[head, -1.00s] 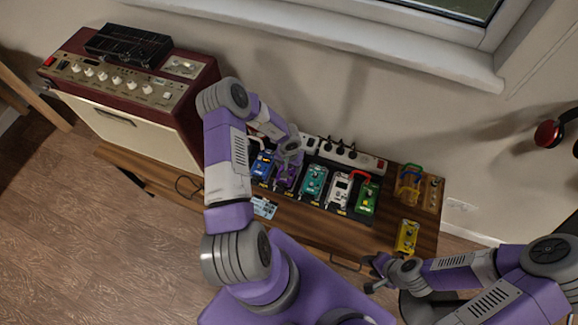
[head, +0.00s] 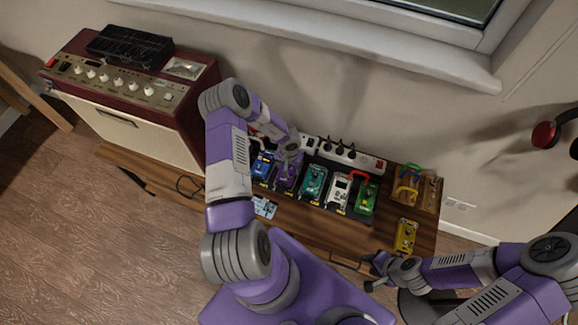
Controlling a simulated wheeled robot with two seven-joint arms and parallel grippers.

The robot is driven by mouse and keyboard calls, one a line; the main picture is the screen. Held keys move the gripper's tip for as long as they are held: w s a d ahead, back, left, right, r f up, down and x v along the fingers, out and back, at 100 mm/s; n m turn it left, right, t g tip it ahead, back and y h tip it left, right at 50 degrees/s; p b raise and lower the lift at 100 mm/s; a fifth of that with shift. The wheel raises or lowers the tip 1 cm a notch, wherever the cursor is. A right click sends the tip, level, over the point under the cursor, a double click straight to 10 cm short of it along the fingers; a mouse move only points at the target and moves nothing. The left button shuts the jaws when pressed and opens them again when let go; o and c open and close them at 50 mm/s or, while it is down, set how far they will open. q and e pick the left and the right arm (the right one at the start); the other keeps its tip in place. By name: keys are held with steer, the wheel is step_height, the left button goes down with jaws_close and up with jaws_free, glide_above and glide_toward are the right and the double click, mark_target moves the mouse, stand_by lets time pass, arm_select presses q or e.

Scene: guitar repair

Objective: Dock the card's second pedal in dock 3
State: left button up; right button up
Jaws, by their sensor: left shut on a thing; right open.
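My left gripper (head: 290,155) is over the pedal board, at the far end of the purple pedal (head: 286,176). It looks shut on that pedal, but the fingertips are partly hidden by the arm. The purple pedal is in the row between the blue pedal (head: 262,166) and the teal pedal (head: 312,184). The teal pedal is in the middle of the row. A white pedal (head: 338,190) and a green pedal (head: 366,198) are to its right. The small card (head: 264,207) lies in front of the board; its print is too small to read. My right gripper (head: 375,270) is open and empty by the bench's front edge.
A yellow pedal (head: 405,236) stands on the bench right of the board. A wooden tray (head: 431,192) with looped cables is behind it. A white power strip (head: 350,157) runs behind the pedals. A maroon amplifier (head: 140,90) stands at the left.

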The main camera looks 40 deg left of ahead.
arm_select(q)
steer(key=shift+f+b, duration=0.3)
steer(key=shift+f, duration=0.35)
stand_by(0.4)
steer(key=o, duration=1.4)
steer(key=shift+r, duration=0.15)
step_height(320, 180, up, 8)
steer(key=p, duration=0.9)
